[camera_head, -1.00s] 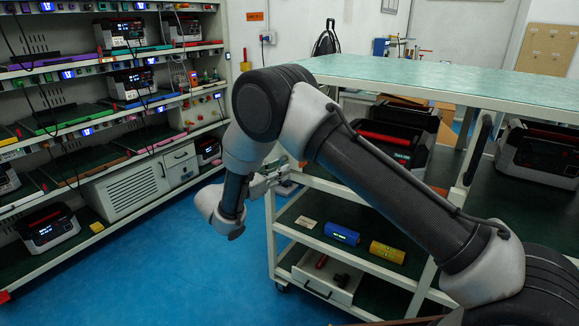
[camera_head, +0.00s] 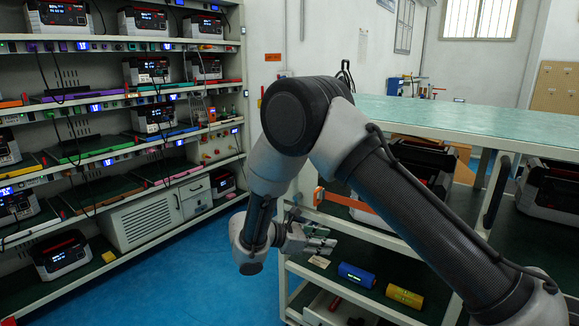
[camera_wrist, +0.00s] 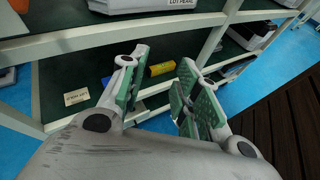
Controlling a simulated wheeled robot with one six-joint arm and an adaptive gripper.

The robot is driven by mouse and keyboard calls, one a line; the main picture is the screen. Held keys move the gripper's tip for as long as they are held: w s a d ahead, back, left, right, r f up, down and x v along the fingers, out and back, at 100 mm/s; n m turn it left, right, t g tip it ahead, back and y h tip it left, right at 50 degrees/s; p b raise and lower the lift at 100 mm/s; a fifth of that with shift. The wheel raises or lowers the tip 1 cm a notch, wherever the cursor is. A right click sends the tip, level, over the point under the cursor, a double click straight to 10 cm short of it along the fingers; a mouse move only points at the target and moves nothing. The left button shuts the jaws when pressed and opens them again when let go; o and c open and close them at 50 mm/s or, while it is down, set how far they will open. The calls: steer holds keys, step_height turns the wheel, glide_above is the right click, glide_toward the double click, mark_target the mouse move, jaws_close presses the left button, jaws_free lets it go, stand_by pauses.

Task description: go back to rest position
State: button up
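My gripper (camera_head: 318,240) is at the end of my bent arm, in front of the cart's left side, above its lower shelf. In the wrist view its two green-padded fingers (camera_wrist: 160,90) stand apart with nothing between them. A blue cylinder (camera_head: 356,275) and a yellow cylinder (camera_head: 404,296) lie on the cart's lower shelf. Beyond the fingers, the wrist view shows the yellow cylinder (camera_wrist: 161,68) and part of the blue one (camera_wrist: 106,82), with a small card (camera_wrist: 76,96) to their left.
The cart's green top (camera_head: 460,120) is bare. Black-and-white devices (camera_head: 550,188) stand on its middle shelf. At the left a tall rack (camera_head: 120,45) holds several devices with lit displays. Blue floor (camera_head: 190,280) lies open between rack and cart.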

steer(key=s+d+r+m+y, duration=1.2)
steer(key=s+d+r+m, duration=0.8)
steer(key=s+d+r, duration=0.5)
steer(key=s+d, duration=0.2)
steer(key=s, duration=0.1)
steer(key=shift+s+m+y, duration=0.3)
steer(key=shift+m, duration=0.1)
steer(key=shift+r+g, duration=0.1)
steer(key=shift+g, duration=0.2)
